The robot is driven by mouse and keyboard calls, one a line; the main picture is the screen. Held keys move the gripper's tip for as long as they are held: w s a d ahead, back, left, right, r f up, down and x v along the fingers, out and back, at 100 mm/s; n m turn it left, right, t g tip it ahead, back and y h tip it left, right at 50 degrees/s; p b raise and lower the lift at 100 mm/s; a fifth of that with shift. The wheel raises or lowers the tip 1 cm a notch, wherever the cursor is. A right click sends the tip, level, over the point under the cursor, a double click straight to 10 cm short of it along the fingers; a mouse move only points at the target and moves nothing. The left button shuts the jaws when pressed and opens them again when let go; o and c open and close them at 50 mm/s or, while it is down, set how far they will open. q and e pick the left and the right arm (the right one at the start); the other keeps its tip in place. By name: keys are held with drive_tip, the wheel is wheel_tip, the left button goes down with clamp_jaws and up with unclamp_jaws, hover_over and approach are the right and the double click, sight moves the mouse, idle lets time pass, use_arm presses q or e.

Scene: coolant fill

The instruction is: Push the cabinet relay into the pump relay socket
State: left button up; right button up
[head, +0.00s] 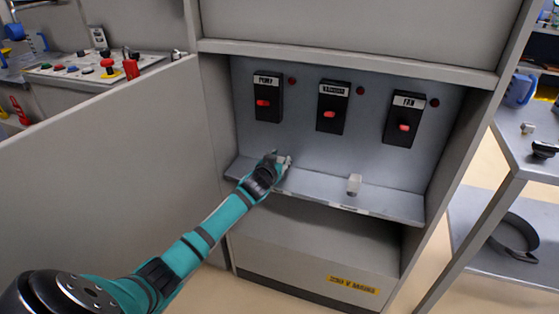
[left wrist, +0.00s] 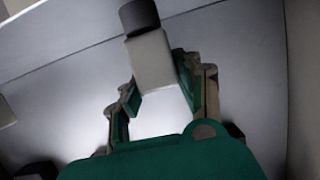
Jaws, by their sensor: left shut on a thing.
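My left gripper (head: 281,161) is at the left part of the cabinet's shelf, below the pump switch. In the left wrist view its fingers are shut on a white block (left wrist: 152,62) with a dark round end (left wrist: 140,17), which I take for the relay. In the head view the gripper mostly hides this block. Another small whitish block (head: 354,184) stands on the shelf to the right, apart from the gripper. The pump switch (head: 267,97) is a black box with a red lever on the back panel. I cannot make out the pump relay socket. My right gripper is out of view.
A middle switch box (head: 332,107) and a fan switch box (head: 403,119) are on the back panel, with small red lamps beside the boxes. The shelf (head: 400,202) is bare at its right end. A grey cabinet door (head: 100,160) stands to the left, a side table (head: 535,160) to the right.

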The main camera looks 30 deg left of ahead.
use_arm(q)
drive_tip(key=shift+f, duration=0.2)
drive_tip(key=o, duration=1.2)
drive_tip(key=v, duration=1.2)
drive_tip(key=shift+r, duration=0.1)
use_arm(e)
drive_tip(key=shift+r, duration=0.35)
